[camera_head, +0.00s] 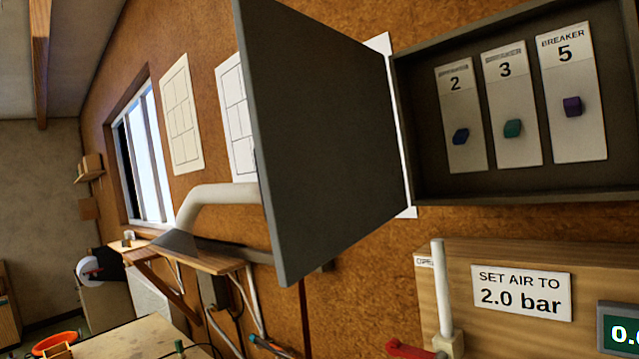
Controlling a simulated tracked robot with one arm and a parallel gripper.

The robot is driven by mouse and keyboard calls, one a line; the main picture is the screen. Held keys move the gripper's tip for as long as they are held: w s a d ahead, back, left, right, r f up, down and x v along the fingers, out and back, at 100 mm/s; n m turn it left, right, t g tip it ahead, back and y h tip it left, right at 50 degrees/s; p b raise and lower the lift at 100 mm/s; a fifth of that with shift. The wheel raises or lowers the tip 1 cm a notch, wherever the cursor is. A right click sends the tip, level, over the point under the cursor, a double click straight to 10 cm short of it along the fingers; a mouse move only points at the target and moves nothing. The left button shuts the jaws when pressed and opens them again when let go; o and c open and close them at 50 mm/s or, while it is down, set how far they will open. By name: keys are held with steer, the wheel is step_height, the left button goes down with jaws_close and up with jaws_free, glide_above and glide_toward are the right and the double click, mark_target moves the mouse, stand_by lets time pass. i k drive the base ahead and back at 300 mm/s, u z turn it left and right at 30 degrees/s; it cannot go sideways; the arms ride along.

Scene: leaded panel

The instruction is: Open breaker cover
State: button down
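The breaker cover (325,140) is a flat dark grey door. It stands swung out to the left of the breaker box (425,195), hinged at the box's left side. My gripper is not in view, and nothing is seen touching the cover.
Below the box is a wooden panel with a sign (521,293) reading "SET AIR TO 2.0 bar", a white upright rod (441,290), a red handle (408,350) and a partly cut-off display (620,330). A pale bent pipe (215,198) and a wooden shelf (190,255) lie left of the cover.

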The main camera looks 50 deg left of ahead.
mark_target(329, 166)
steer(key=k, duration=0.75)
steer(key=u, duration=1.15)
steer(key=i, duration=0.5)
